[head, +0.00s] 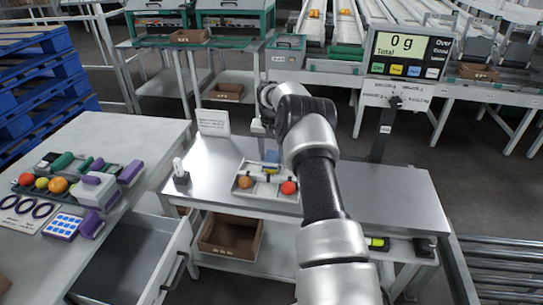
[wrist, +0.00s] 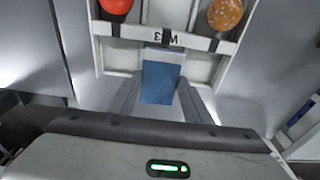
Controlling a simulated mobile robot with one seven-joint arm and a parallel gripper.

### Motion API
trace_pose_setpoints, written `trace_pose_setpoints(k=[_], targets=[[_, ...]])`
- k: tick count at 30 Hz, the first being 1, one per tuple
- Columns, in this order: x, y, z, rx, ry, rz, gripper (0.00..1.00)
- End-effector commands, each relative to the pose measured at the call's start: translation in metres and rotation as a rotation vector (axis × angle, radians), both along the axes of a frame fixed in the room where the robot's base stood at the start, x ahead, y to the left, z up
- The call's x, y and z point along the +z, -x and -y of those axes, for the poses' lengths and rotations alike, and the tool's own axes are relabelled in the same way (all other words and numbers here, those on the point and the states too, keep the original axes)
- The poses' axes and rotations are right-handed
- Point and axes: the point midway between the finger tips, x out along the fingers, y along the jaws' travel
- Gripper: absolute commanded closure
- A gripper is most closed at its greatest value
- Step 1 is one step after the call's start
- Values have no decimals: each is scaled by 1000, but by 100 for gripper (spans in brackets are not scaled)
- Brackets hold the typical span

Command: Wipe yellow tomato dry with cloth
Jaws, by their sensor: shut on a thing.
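My gripper (wrist: 160,84) is shut on a blue, folded-looking piece that I take as the cloth (wrist: 161,78). It is over the near edge of a white divided tray (wrist: 200,42) marked W3. A blue patch, likely the cloth, also shows in the head view (head: 271,156). In the tray lie a pale-spotted orange tomato (wrist: 225,14) and a red tomato (wrist: 117,5), both apart from the cloth. A yellow tomato (head: 42,183) lies on the left table between a red and an orange one. My arm hides part of the tray's surroundings in the head view.
The tray stands on a steel table (head: 390,195) with bare room at right. A small white-topped item (head: 181,170) and a sign (head: 213,122) stand at its left. The left table (head: 120,135) holds purple and green items; a drawer (head: 140,255) below is open. A display (head: 400,55) reads 0 g.

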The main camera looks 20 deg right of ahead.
Motion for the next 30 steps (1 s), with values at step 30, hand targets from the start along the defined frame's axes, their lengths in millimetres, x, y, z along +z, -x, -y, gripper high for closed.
trace_pose_setpoints(k=[30], targets=[[65, -1, 0, 1, 1, 5, 73]])
